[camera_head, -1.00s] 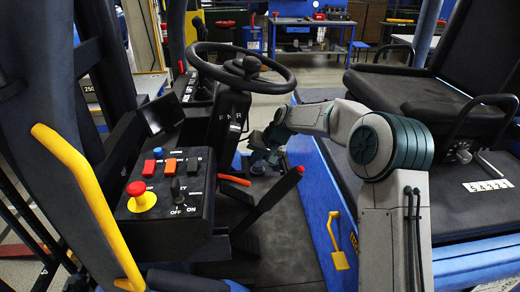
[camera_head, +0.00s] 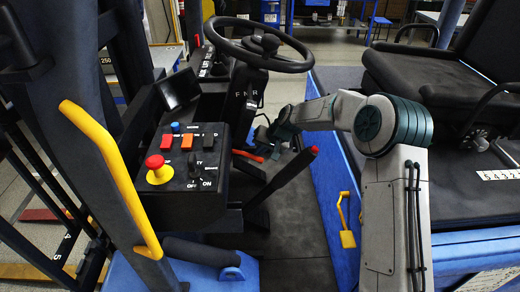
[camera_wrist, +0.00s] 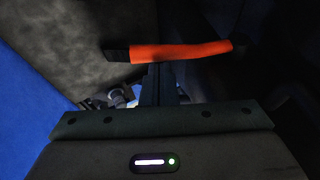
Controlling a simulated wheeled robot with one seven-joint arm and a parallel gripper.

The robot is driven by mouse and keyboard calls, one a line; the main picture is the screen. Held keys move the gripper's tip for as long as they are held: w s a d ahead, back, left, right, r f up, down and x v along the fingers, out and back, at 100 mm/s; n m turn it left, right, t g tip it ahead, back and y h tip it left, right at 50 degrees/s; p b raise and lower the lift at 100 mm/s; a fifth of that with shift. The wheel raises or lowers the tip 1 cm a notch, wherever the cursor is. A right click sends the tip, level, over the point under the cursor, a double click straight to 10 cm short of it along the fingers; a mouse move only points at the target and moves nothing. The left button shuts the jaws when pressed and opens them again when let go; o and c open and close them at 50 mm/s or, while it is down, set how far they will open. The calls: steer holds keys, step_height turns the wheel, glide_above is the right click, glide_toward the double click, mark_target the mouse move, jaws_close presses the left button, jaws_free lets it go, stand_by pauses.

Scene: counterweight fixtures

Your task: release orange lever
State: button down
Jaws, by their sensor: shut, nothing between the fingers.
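The orange lever (camera_head: 248,156) sticks out low beside the console, below the steering wheel. In the wrist view the lever (camera_wrist: 180,51) lies nearly level across the upper middle, with an orange grip and a dark left end. My gripper (camera_head: 266,141) is close to the lever at its upper right in the head view, its fingers small and partly hidden. In the wrist view my gripper (camera_wrist: 158,72) is shut and empty, its narrow fingers just below the lever's grip. I cannot tell whether they touch it.
The steering wheel (camera_head: 258,44) is above my gripper. A black lever with a red tip (camera_head: 288,179) stands in front of it. The button console (camera_head: 185,185) is on the left, the seat (camera_head: 445,80) on the right.

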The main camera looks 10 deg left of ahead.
steer(key=shift+f+m+y+b, duration=0.3)
steer(key=shift+f+y+b, duration=1.2)
steer(key=shift+b, duration=2.2)
steer(key=f+y+b, duration=0.1)
steer(key=b, duration=0.3)
steer(key=a+f+y+b, duration=0.1)
steer(key=f+b, duration=0.1)
steer(key=b, duration=0.2)
steer(key=shift+s+m+g, duration=0.15)
steer(key=shift+m+g, duration=0.15)
steer(key=shift+s+a+f+y+b, duration=0.2)
steer(key=shift+a+f+y+b, duration=0.45)
steer(key=shift+b, duration=1.25)
steer(key=shift+s+a+f+y+b, duration=0.15)
steer(key=shift+a+f+y+b, duration=0.45)
steer(key=shift+b, duration=1.25)
steer(key=shift+s+a+f, duration=0.1)
steer(key=shift+a+f, duration=0.05)
steer(key=shift+a, duration=0.05)
glide_toward(264, 161)
steer(key=shift+s+a+f, duration=0.15)
steer(key=shift+a+f, duration=0.3)
steer(key=shift+f, duration=0.1)
steer(key=shift+s+a+f, duration=0.15)
steer(key=shift+a+f, duration=0.3)
steer(key=shift+f, duration=0.15)
